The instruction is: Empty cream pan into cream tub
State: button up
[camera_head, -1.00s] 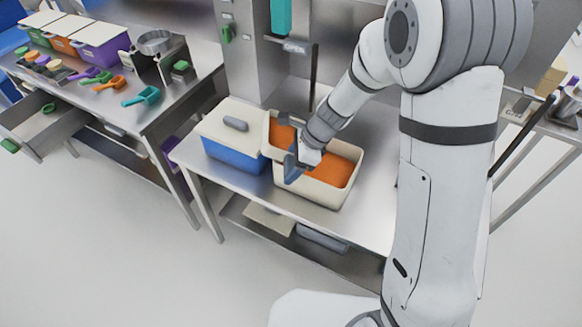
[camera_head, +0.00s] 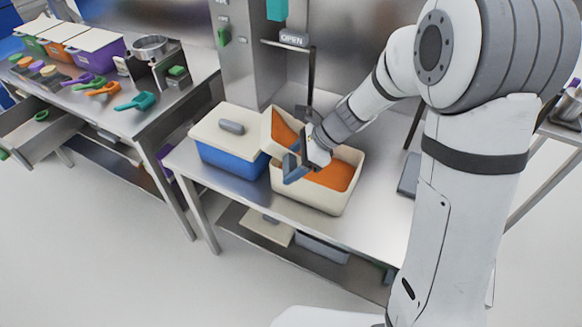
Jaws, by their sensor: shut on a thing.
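The cream tub (camera_head: 308,194) stands open on the steel table and holds orange stuff (camera_head: 334,175). The cream pan (camera_head: 268,139) is tilted at the tub's back left, with its open side turned toward the tub. Orange stuff (camera_head: 287,134) shows inside the pan. My gripper (camera_head: 297,168) is at the pan's right side, above the tub, and is shut on the pan. The gripper and wrist hide the pan's near end and part of the tub's left interior. I cannot tell whether the pan touches the tub.
A blue tub (camera_head: 230,157) with a cream lid stands just left of the cream tub. A steel column (camera_head: 240,60) rises behind. The left table (camera_head: 150,115) carries scoops and coloured bins. A drawer (camera_head: 40,125) is open there.

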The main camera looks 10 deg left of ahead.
jog(key=shift+d+r+y+b, duration=0.1)
jog(key=shift+d+y+b, duration=0.25)
jog(key=shift+y+b, duration=0.8)
jog(key=shift+w+d+b, duration=0.1)
jog(key=shift+d+b, duration=0.1)
jog(key=shift+b, duration=0.55)
jog(key=shift+w+d+r+g+y+b, duration=0.15)
jog(key=shift+d+y+b, duration=0.15)
jog(key=shift+y+b, duration=0.3)
jog(key=shift+s+d+f+g+y+b, duration=0.1)
jog(key=shift+d+g+y+b, duration=0.1)
jog(key=shift+d+y+b, duration=0.3)
jog(key=shift+w+d+r+g+y+b, duration=0.15)
jog(key=shift+y+b, duration=0.4)
jog(key=shift+y, duration=0.3)
jog(key=shift+s, duration=0.1)
